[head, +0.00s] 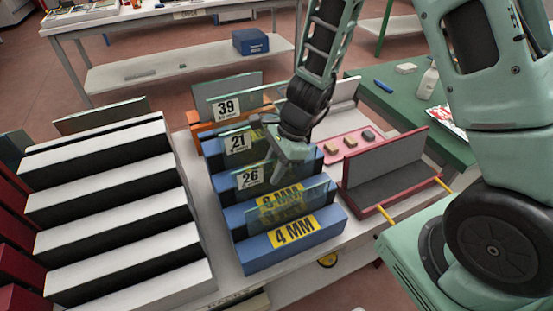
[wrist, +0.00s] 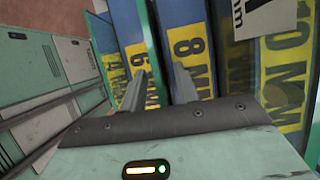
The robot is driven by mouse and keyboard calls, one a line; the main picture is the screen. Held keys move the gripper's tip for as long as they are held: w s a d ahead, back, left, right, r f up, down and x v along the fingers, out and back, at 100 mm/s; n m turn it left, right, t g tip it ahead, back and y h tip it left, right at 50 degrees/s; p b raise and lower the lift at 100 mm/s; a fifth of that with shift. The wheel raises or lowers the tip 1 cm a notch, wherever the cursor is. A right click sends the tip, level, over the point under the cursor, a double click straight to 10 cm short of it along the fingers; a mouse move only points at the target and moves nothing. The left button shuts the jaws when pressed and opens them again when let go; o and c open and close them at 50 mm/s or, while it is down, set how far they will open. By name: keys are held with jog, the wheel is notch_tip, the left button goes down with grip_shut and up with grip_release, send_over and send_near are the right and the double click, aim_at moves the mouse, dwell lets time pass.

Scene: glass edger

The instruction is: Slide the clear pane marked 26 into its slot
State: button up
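The clear pane marked 26 (head: 250,178) stands upright among the blue rack blocks, behind the block labelled 6 MM (head: 280,198). In the wrist view a pane edge (wrist: 153,42) runs between the 6 MM and 8 MM (wrist: 189,60) labels. My gripper (head: 284,166) is low over the rack, just right of the 26 label. In the wrist view my gripper (wrist: 160,82) has its two fingers apart, one on each side of that edge, with gaps showing. The pane's lower part is hidden.
Panes marked 21 (head: 238,143) and 39 (head: 226,108) stand behind. Another clear pane (head: 318,191) stands before the 6 MM block. A white slotted rack (head: 105,190) is left; a red-edged grey stand (head: 385,170) and pink tray (head: 347,146) are right.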

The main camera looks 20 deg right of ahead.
jog(key=p+v, duration=0.2)
jog(key=v, duration=1.5)
jog(key=shift+r+p, duration=0.25)
jog(key=shift+p, duration=0.15)
jog(key=s+a+r+n+h, duration=0.1)
jog(key=s+a+n+h, duration=0.1)
jog(key=s+a+n, duration=0.4)
jog(key=s+a+r+n+h, duration=0.2)
jog(key=s+a+n, duration=0.4)
jog(key=s+n, duration=0.7)
jog(key=n, duration=0.6)
jog(key=shift+s+r+n, duration=0.2)
jog(key=shift+s+n, duration=0.05)
jog(key=shift+n, duration=0.05)
